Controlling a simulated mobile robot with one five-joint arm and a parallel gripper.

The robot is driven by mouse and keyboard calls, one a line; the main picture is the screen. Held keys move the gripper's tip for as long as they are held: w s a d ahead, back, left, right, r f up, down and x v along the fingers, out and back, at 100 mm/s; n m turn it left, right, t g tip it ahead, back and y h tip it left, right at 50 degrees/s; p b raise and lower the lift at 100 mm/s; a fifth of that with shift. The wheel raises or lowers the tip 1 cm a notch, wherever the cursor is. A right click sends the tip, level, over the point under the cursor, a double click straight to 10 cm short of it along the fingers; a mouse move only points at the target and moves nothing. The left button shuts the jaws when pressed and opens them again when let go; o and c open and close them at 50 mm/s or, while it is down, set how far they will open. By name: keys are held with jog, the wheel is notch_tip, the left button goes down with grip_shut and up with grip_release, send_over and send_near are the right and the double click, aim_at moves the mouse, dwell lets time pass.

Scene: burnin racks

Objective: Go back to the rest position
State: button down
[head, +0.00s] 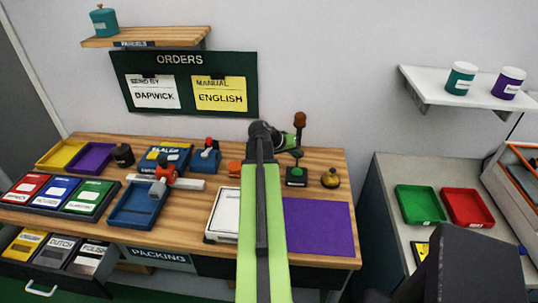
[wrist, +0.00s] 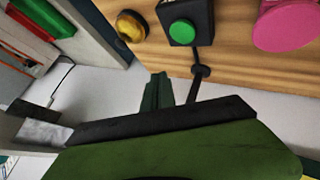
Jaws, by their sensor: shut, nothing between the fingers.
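My gripper (wrist: 157,88) shows in the wrist view as dark green fingers, closed together with nothing between them. They point toward the workbench (wrist: 226,70), apart from the things on it. In the head view my green arm reaches up the middle of the picture, over the packing bench (head: 335,268). The gripper end (head: 290,143) is in front of the wall, above the back of the bench. It is close to an upright dark lever with a brown knob (head: 299,119); whether they touch I cannot tell.
A black box with a green button (head: 297,176) and a brass bell-like thing (head: 330,178) stand at the bench's back right. A purple mat (head: 318,228) lies in front. A blue tray (head: 137,207) is left. The orders board (head: 185,104) and shelves (head: 147,35) are on the wall.

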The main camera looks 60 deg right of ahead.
jog(key=w+a, duration=0.2)
jog(key=w, duration=0.2)
jog(key=w+a+n+t, duration=0.1)
jog(key=w+a, duration=0.1)
jog(key=w, duration=0.3)
jog(key=w+a+n, duration=0.1)
jog(key=w+a, duration=0.1)
jog(key=w, duration=0.2)
jog(key=shift+w+t+h, duration=0.25)
jog(key=shift+t+h, duration=0.05)
jog(key=shift+t, duration=0.1)
jog(key=w+a+f+n+t+y, duration=0.15)
jog(key=w+a+n+t, duration=0.3)
jog(key=w+a, duration=1.65)
jog(key=w+a+f+n+y, duration=0.2)
jog(key=a+f+n, duration=0.1)
jog(key=a, duration=1.2)
jog(key=s+a+f+n+g+y, duration=0.1)
jog(key=s+a+n+y, duration=0.1)
jog(key=a, duration=1)
jog(key=s+a+f+n+g+y, duration=0.1)
jog(key=s+a+n+y, duration=0.2)
jog(key=a, duration=0.9)
jog(key=shift+s+a+f, duration=0.3)
jog(key=shift+s+f, duration=0.05)
jog(key=shift+d, duration=0.1)
